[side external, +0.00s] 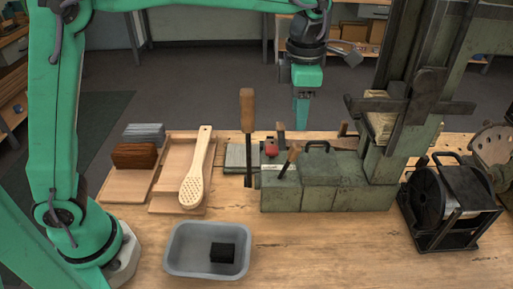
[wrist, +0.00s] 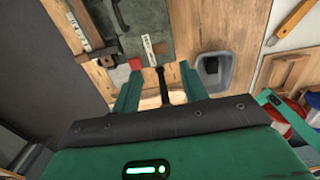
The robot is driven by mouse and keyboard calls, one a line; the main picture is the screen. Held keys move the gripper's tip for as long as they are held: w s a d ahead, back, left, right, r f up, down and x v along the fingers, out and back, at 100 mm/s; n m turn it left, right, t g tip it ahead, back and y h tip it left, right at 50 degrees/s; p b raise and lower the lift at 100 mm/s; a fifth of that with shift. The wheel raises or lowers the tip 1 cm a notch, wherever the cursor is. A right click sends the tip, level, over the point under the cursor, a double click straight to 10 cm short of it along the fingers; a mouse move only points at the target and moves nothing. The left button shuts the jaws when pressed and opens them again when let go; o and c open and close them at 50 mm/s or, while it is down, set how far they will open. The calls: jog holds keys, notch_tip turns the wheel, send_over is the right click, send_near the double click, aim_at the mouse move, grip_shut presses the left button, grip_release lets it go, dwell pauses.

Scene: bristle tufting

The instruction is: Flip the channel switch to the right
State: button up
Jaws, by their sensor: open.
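A tall upright lever (side external: 247,110) with a wooden handle and dark shaft stands at the left end of the green boxes.
A grey tray (side external: 180,262) with a black block (side external: 222,252) stands at the front. A wooden brush body (side external: 197,170) and bristle blocks (side external: 135,155) lie left. Green boxes (side external: 333,180), a machine column (side external: 385,165) and a black reel (side external: 448,195) stand right.

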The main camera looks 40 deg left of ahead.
aim_at(296, 144)
jog(key=shift+f, duration=0.15)
jog(key=shift+f, duration=5.35)
jog(key=c, duration=0.7)
